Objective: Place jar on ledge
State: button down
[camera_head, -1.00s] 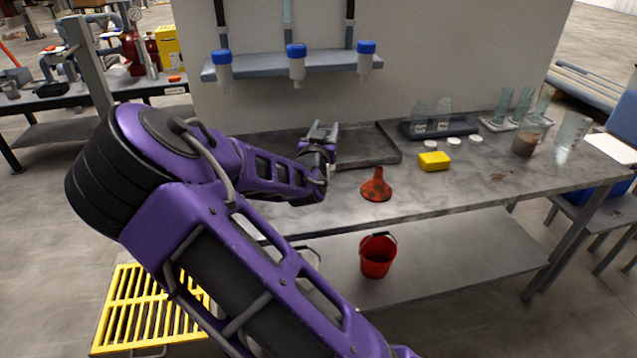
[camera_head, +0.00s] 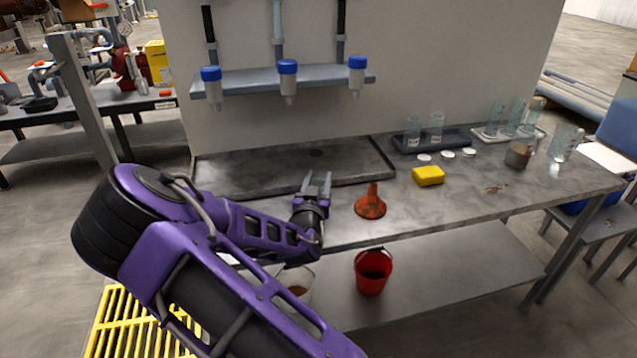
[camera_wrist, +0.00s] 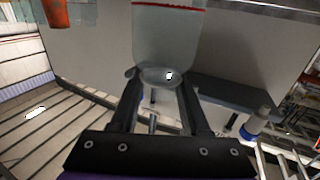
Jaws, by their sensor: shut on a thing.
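My gripper (camera_head: 317,180) is over the front of the bench, by the front edge of the dark tray and left of the orange funnel. In the wrist view its two dark fingers (camera_wrist: 157,90) close on the end of a clear glass jar (camera_wrist: 168,38) with a red line around it. The jar is hard to make out in the head view. A blue-grey wall ledge (camera_head: 325,76) holds blue-capped bottles pointing down; its dark slab (camera_wrist: 232,92) shows at right in the wrist view, clear of the jar.
The shallow dark tray (camera_head: 232,178) is empty. A red bucket (camera_head: 372,272) stands on the lower shelf.

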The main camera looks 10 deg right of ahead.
jog(key=shift+f, duration=0.25)
jog(key=shift+f, duration=0.15)
jog(key=shift+c, duration=1.9)
grip_release()
jog(key=v, duration=1.2)
